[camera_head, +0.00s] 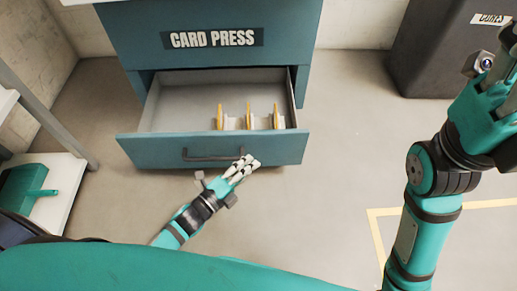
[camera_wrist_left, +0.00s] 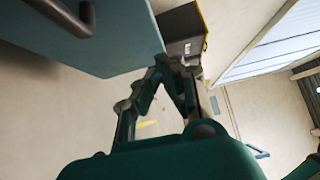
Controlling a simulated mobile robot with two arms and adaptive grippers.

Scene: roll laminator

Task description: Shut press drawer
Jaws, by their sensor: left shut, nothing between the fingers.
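The teal card press (camera_head: 215,35) stands at the back, marked CARD PRESS. Its press drawer (camera_head: 150,152) is pulled well out, and its grey inside holds several upright yellow-and-white pieces (camera_head: 248,117). A dark bar handle (camera_head: 212,155) runs across the drawer front; it also shows in the left wrist view (camera_wrist_left: 68,14). My left gripper (camera_head: 250,162) is shut and empty, close to the drawer front at the right end of the handle. I cannot tell whether it touches. In the left wrist view its fingers (camera_wrist_left: 172,62) meet beside the teal drawer front (camera_wrist_left: 120,40). My right gripper shows only partly, at the right edge.
A dark bin (camera_head: 430,60) stands at the back right. A shelf (camera_head: 55,200) with a teal dustpan-like item (camera_head: 25,188) is at the left. Yellow floor tape (camera_head: 378,235) lies under my right arm. The floor right of the drawer is clear.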

